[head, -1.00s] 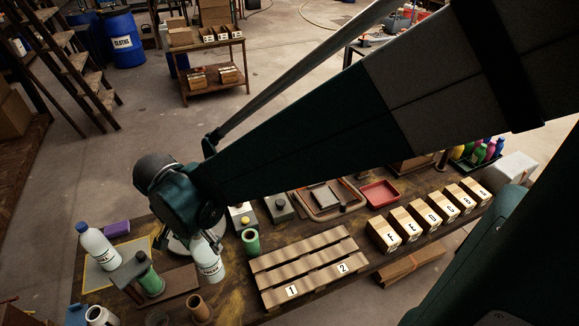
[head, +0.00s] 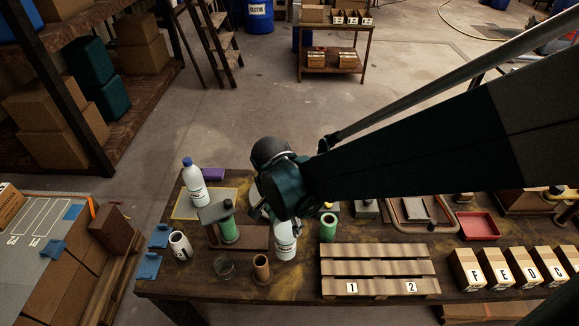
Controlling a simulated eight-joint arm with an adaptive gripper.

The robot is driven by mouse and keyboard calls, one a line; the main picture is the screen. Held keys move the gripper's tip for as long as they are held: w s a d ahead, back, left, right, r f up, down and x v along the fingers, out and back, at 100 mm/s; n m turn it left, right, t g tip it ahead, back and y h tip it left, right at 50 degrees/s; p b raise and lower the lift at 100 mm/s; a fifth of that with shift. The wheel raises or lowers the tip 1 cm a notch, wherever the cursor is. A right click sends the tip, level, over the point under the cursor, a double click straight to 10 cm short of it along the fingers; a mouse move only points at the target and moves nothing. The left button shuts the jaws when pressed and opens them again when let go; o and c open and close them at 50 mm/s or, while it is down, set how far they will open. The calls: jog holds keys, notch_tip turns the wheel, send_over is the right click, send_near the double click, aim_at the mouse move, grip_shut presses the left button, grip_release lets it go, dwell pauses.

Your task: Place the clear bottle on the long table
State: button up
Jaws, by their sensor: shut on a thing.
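My gripper (head: 266,212) points down over the left part of the long wooden table (head: 195,288). It is shut on a white bottle (head: 285,241) with a dark-lettered label, too small to read surely. The bottle's top is hidden behind my gripper and wrist. The bottle is roughly upright; I cannot tell whether its base touches the table. A second white bottle with a blue cap (head: 194,184) stands at the table's back left, apart from my gripper.
Close by are a green cylinder (head: 328,226), a dark stand holding a green bottle (head: 229,229), a brown tube (head: 261,268), a glass (head: 224,268) and a white mug (head: 180,245). A slatted pallet (head: 375,270) lies right. Bare table shows along the front left edge.

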jog(key=shift+f+b, duration=0.5)
jog(key=shift+f, duration=1.7)
jog(key=o, duration=1.6)
jog(key=shift+c, duration=0.2)
jog(key=shift+s+a+r+p, duration=0.2)
jog(key=shift+r+p, duration=0.2)
jog(key=shift+r, duration=1.65)
jog(key=shift+s+a+r+p, duration=0.25)
jog(key=shift+r+p, duration=0.2)
jog(key=shift+r, duration=1.55)
jog(key=shift+s+a+r+p, duration=0.2)
jog(key=shift+r+p, duration=0.2)
jog(key=shift+r, duration=1.65)
